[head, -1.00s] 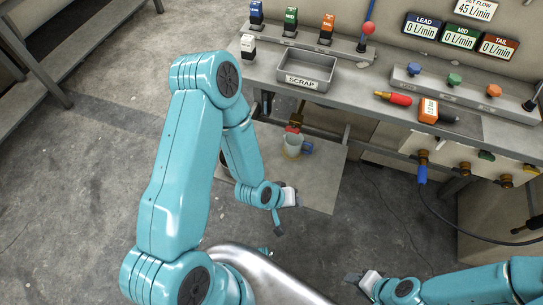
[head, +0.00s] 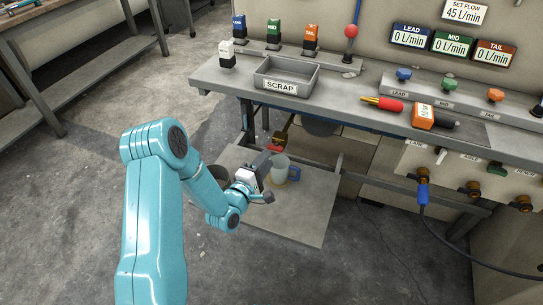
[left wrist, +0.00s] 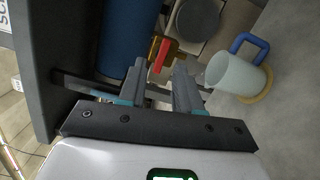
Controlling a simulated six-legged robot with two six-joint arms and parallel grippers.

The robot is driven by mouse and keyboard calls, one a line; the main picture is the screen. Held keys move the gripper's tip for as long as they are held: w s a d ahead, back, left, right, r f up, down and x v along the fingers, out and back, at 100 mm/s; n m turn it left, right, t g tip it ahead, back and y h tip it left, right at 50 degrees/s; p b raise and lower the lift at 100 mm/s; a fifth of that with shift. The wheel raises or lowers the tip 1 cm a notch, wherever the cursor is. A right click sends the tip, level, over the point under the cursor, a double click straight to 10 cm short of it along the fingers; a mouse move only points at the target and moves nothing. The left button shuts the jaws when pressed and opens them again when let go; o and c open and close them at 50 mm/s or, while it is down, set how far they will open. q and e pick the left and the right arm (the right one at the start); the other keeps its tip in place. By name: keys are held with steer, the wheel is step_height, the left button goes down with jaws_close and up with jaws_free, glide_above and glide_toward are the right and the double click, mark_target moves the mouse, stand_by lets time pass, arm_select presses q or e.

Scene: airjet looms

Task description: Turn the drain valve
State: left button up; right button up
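The drain valve, a brass fitting (head: 282,139) with a red handle (head: 276,149), sits under the workbench above a low shelf. In the left wrist view the red handle (left wrist: 162,56) stands just beyond my fingertips, roughly in line with the gap between them. My left gripper (head: 266,178) is below and slightly left of the valve in the head view. Its two fingers are apart in the left wrist view (left wrist: 161,72), with nothing between them. I cannot tell whether either finger touches the handle. My right gripper is not in view.
A pale cup (head: 280,170) with a blue handle stands close beside my left gripper on the low shelf (head: 305,213). The workbench edge (head: 345,117) overhangs the valve. A blue cylinder (left wrist: 125,35) is left of the valve in the left wrist view.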

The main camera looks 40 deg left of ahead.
mark_target(273, 150)
arm_select(q)
steer(key=w, duration=0.3)
steer(key=shift+w+a, duration=0.3)
steer(key=shift+w, duration=0.05)
steer(key=shift+f, duration=0.15)
steer(key=shift+w+d, duration=0.1)
jaws_close()
